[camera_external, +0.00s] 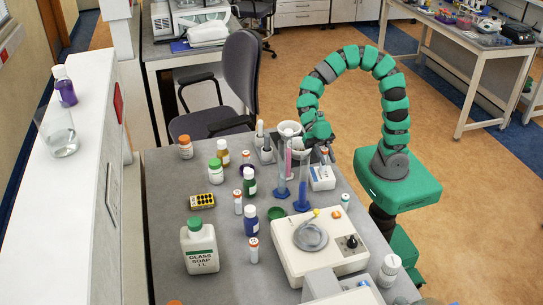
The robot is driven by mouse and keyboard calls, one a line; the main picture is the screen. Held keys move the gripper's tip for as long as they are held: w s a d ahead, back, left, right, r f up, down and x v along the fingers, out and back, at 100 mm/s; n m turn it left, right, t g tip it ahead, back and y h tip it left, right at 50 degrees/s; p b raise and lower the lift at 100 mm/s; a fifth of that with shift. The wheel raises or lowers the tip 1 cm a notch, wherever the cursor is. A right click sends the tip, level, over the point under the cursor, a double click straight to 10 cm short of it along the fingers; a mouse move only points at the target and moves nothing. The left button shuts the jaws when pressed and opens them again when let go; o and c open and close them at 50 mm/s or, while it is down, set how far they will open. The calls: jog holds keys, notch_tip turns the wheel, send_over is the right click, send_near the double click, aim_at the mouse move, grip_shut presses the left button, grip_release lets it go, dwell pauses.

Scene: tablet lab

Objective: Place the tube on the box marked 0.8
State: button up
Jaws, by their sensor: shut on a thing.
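My gripper (322,147) points down at the end of the curved green arm, above the back right part of the grey table. It is shut on a small tube (325,157), partly hidden by the jaws. The tube is right over or on a small white and blue box (322,183); I cannot tell whether they touch. The marking on this box is too small to read. Two tall clear cylinders with blue bases, the nearer one (303,190) and another (281,175), stand just left of the box.
A white device with a grey coil (293,262) stands in front. Several capped bottles, small vials and a large white bottle (199,247) stand on the left. A green lid (276,213) lies near the middle. A chair (240,85) stands behind the table.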

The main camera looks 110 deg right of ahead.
jog(key=shift+f, duration=0.7)
jog(key=shift+f, duration=0.1)
jog(key=o, duration=1)
jog(key=shift+r, duration=0.2)
jog(key=v, duration=1.2)
jog(key=shift+f, duration=0.1)
